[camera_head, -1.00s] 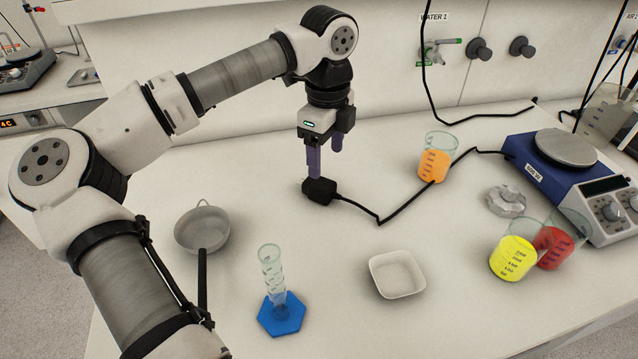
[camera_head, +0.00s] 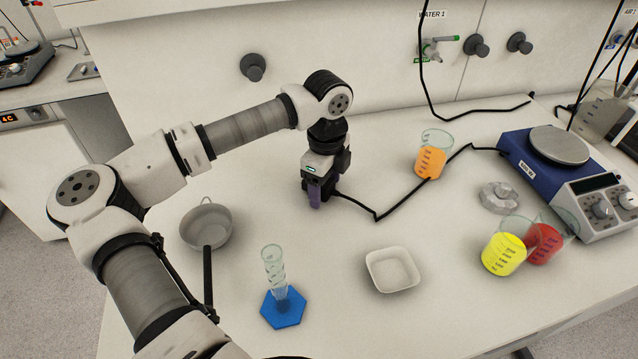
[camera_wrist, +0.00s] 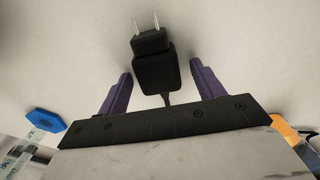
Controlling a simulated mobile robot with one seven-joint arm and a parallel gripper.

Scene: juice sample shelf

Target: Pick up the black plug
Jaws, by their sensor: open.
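The black plug (camera_wrist: 154,70) lies on the bench between the two purple fingers of my gripper (camera_wrist: 160,88) in the wrist view. Its two metal prongs point away from the gripper, and its cord leaves toward the gripper's base. A gap shows on each side of the plug, so the fingers appear apart from it. In the head view my gripper (camera_head: 324,190) points down at the bench and mostly hides the plug. The black cord (camera_head: 376,216) runs from there to the blue hot plate (camera_head: 545,172).
An orange beaker (camera_head: 431,162) stands right of my gripper, near the cord. A white dish (camera_head: 372,268), a blue-based cylinder (camera_head: 283,308) and a grey pan (camera_head: 206,228) stand nearer the front. Yellow (camera_head: 503,256) and red (camera_head: 543,244) beakers stand at right. The bench between is mostly clear.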

